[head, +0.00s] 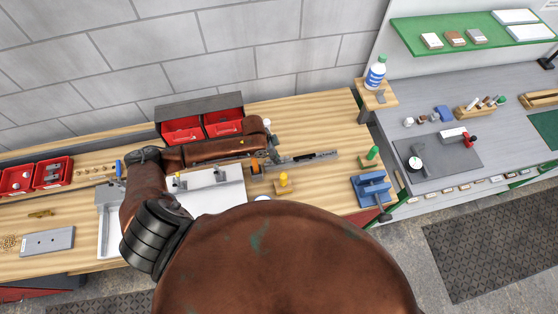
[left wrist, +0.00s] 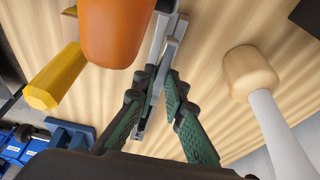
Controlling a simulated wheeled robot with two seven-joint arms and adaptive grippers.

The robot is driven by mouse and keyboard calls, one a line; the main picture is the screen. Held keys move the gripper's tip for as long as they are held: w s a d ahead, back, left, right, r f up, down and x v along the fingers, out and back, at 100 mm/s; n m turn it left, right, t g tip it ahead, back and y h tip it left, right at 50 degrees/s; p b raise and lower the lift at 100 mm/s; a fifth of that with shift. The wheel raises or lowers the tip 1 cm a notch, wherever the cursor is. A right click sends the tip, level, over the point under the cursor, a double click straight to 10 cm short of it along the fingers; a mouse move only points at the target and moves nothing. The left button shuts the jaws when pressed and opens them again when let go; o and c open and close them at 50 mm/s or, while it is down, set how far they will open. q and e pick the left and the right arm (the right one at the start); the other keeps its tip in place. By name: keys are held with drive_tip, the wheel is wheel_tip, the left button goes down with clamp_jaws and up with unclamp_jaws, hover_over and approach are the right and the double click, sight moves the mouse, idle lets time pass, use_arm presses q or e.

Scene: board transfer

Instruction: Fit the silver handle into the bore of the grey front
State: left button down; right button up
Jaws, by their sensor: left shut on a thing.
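My left gripper (head: 276,159) is over the bench at the middle of the head view, partly covered by my own arm. In the left wrist view its two green-padded fingers (left wrist: 156,104) are shut on a silver bar (left wrist: 168,42), which seems to be the silver handle. The bar runs lengthwise between the fingers and out past them. A flat grey plate (head: 47,242) with small dark holes lies on the bench at the far left; I cannot tell if it is the grey front. No bore shows clearly. My right gripper is not in view.
An orange handle (left wrist: 117,30) and a yellow handle (left wrist: 55,78) are close beside the left gripper. A white-shafted tool with a wooden knob (left wrist: 250,72) is opposite. Red bins (head: 182,130) stand behind. A blue vise (head: 372,189) is at the bench's right end.

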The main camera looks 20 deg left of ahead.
use_arm(q)
drive_tip(key=shift+r+p, duration=1.7)
drive_tip(key=shift+r, duration=0.2)
